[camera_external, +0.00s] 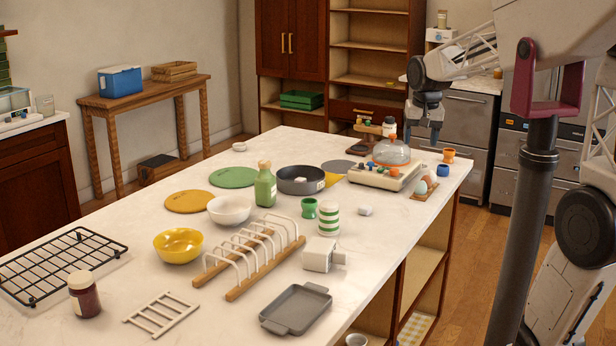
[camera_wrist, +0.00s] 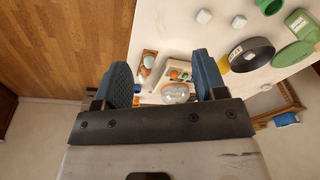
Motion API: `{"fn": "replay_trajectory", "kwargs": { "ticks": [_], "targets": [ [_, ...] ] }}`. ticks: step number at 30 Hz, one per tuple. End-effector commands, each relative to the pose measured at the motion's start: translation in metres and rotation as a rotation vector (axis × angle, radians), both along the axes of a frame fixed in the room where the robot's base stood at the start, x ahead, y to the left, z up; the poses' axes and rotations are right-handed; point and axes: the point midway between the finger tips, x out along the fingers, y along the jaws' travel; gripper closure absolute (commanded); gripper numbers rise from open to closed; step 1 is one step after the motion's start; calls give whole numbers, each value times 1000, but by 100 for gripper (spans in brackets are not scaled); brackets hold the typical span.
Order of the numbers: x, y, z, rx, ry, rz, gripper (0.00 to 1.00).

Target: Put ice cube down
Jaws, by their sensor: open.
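My gripper (camera_external: 426,122) hangs high above the far right end of the table, near a hotplate-like appliance. In the wrist view its two blue-grey fingers (camera_wrist: 162,85) are spread with nothing held between them. A small white cube (camera_external: 365,211) lies alone on the table near the right edge. The wrist view shows one white cube (camera_wrist: 204,16) near the table edge and a second whitish blocky shape (camera_wrist: 238,22) beside it. I cannot tell which white piece is the ice cube.
Below my gripper are the appliance with a clear dome (camera_external: 391,151) and an egg tray (camera_external: 424,189). A toast rack (camera_external: 250,256) is closer.

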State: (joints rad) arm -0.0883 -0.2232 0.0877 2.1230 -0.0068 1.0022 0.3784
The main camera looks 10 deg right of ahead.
Motion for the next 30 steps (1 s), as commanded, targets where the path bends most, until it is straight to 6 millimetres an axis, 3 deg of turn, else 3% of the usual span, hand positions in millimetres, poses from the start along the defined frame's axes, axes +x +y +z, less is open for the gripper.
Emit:
{"fn": "replay_trajectory", "kwargs": {
  "ticks": [11, 21, 30],
  "targets": [
    [-95, -25, -12, -20, -31, 93, 35],
    [-175, -41, -37, -43, -57, 176, 35],
    [-232, -49, -64, -63, -75, 240, 35]
  ]
}}
